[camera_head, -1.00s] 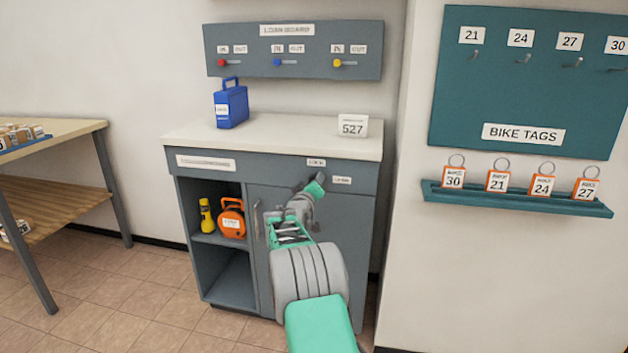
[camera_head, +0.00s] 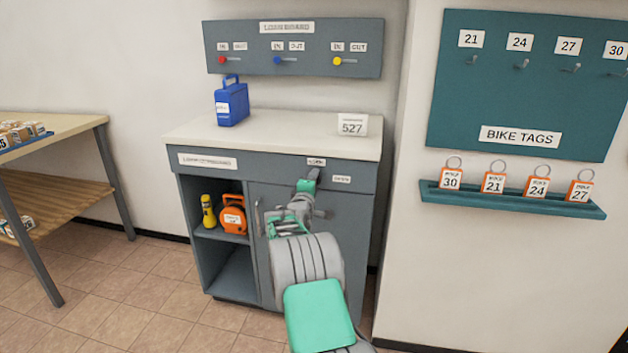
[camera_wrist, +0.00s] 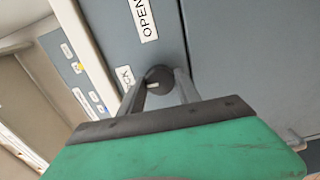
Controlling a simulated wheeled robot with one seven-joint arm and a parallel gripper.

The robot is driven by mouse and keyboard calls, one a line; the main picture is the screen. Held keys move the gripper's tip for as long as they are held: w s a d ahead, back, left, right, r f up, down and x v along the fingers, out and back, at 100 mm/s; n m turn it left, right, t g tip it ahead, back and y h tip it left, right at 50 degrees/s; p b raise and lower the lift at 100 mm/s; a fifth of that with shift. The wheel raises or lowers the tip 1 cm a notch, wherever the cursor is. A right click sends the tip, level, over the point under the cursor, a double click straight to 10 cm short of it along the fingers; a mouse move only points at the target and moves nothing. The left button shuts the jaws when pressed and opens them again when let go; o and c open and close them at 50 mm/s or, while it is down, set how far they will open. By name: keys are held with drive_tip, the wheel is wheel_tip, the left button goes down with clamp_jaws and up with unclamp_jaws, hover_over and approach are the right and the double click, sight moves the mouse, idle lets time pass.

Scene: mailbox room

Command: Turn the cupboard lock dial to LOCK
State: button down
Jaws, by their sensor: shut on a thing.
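The dark round lock dial (camera_wrist: 158,76) shows in the wrist view on the grey cupboard front, with a small pale mark on it. My gripper (camera_wrist: 160,86) has a finger on each side of the dial and is shut on it. The OPEN label (camera_wrist: 143,18) is clear above the dial in that view. The LOCK label (camera_wrist: 125,76) is at its left, partly hidden by a finger. In the head view my gripper (camera_head: 309,175) is at the cupboard's (camera_head: 352,215) upper front, just below the LOCK label (camera_head: 316,161) and left of the OPEN label (camera_head: 342,179). It hides the dial there.
A blue case (camera_head: 232,104) and a 527 sign (camera_head: 352,125) stand on the cupboard top. An open shelf at left holds a yellow torch (camera_head: 208,211) and an orange item (camera_head: 232,216). The door handle (camera_head: 258,218) is beside my arm.

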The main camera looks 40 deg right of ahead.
drive_tip(key=shift+r, duration=0.1)
idle(0.3)
drive_tip(key=c, duration=0.8)
unclamp_jaws()
drive_tip(key=shift+d, duration=0.1)
drive_tip(key=shift+c, duration=0.2)
drive_tip(key=shift+s, duration=0.1)
drive_tip(key=p+v, duration=0.1)
drive_tip(key=v, duration=0.6)
drive_tip(key=shift+s+a, duration=0.15)
drive_tip(key=shift+a, duration=0.2)
